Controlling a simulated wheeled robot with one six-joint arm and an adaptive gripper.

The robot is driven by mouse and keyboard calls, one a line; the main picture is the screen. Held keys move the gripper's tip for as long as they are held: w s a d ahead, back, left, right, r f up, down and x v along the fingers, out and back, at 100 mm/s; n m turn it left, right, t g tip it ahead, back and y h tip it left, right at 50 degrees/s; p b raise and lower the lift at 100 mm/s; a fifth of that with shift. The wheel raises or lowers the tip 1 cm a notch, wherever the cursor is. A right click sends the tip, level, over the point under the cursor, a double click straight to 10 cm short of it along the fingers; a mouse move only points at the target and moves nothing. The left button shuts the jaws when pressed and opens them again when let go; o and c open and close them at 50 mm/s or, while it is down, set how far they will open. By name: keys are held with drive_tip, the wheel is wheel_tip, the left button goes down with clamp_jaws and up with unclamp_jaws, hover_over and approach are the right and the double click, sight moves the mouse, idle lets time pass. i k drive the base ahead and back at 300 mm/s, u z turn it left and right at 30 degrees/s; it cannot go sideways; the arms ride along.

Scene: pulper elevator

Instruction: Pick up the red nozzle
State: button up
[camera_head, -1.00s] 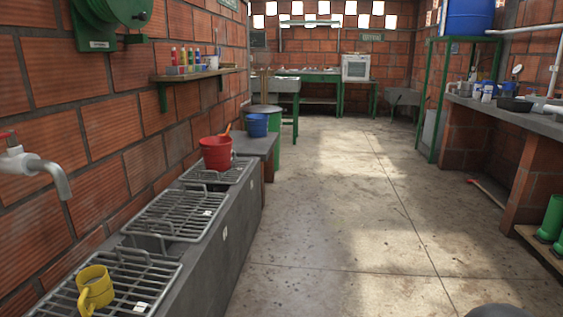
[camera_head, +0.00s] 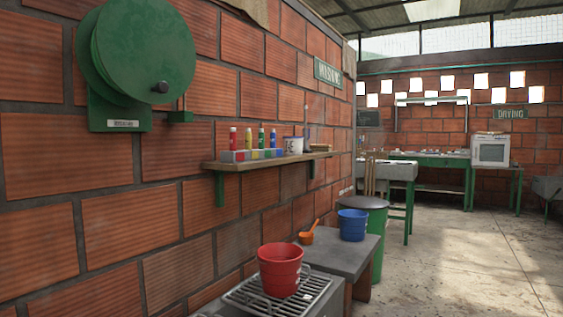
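The red nozzle (camera_head: 233,138) stands upright at the left end of a row of small coloured nozzles on a wall shelf (camera_head: 265,162). Its base meets a low block holder with coloured squares (camera_head: 247,155). The other nozzles in the row stand close to its right, including a green one (camera_head: 262,138). My gripper is not in view, so its state does not show.
A white tub (camera_head: 293,145) stands on the shelf right of the nozzles. A green hose reel (camera_head: 140,52) hangs on the wall to the left. Below are a red bucket (camera_head: 280,270) on a metal rack and a blue bucket (camera_head: 352,225). Open floor (camera_head: 460,260) lies right.

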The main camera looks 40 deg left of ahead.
sight(233, 136)
drive_tip(key=u, duration=0.2)
drive_tip(key=i, duration=1.7)
drive_tip(key=u, duration=1.3)
drive_tip(key=i, duration=0.9)
drive_tip(key=u, duration=1.1)
